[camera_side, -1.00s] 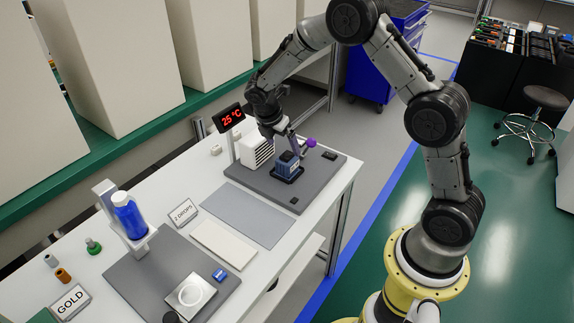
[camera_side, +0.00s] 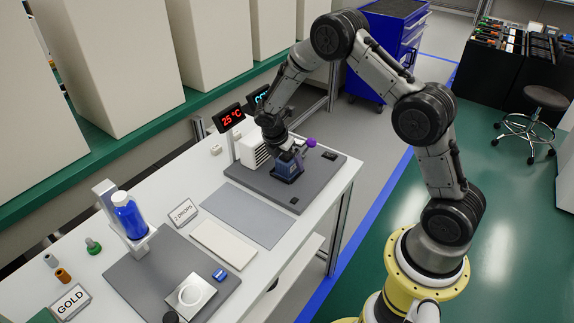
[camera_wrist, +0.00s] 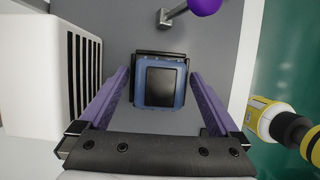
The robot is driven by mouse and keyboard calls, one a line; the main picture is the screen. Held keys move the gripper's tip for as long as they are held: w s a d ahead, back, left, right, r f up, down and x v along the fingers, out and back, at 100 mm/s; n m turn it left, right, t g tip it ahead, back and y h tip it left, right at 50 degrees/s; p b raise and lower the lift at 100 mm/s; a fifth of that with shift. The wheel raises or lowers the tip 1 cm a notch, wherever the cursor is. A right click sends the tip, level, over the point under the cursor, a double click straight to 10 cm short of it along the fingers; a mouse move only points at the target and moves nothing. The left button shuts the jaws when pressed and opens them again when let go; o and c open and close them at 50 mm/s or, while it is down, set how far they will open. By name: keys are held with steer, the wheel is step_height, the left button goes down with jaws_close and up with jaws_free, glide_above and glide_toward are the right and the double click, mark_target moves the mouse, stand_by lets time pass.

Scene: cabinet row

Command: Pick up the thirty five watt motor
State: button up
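A blue block with a black square top, which I take to be the motor (camera_side: 288,170), stands on the grey plate at the far end of the bench. No label is readable on it. In the wrist view the motor (camera_wrist: 161,88) lies between the two purple fingers of my gripper (camera_wrist: 160,76). There is a visible gap on both sides, so my gripper is open and holds nothing. In the side view my gripper (camera_side: 289,154) is right above and around the motor's top, pointing down.
A white vented box (camera_side: 253,150) stands close to the left of the motor, also in the wrist view (camera_wrist: 40,75). A purple knob (camera_side: 311,142) on a metal post is just beyond it. A red "25 °C" display (camera_side: 229,118) stands behind the box. A grey mat (camera_side: 245,213) is bare.

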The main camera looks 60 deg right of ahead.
jaws_close()
steer(key=shift+w+r, duration=0.1)
steer(key=shift+r, duration=0.15)
stand_by(0.3)
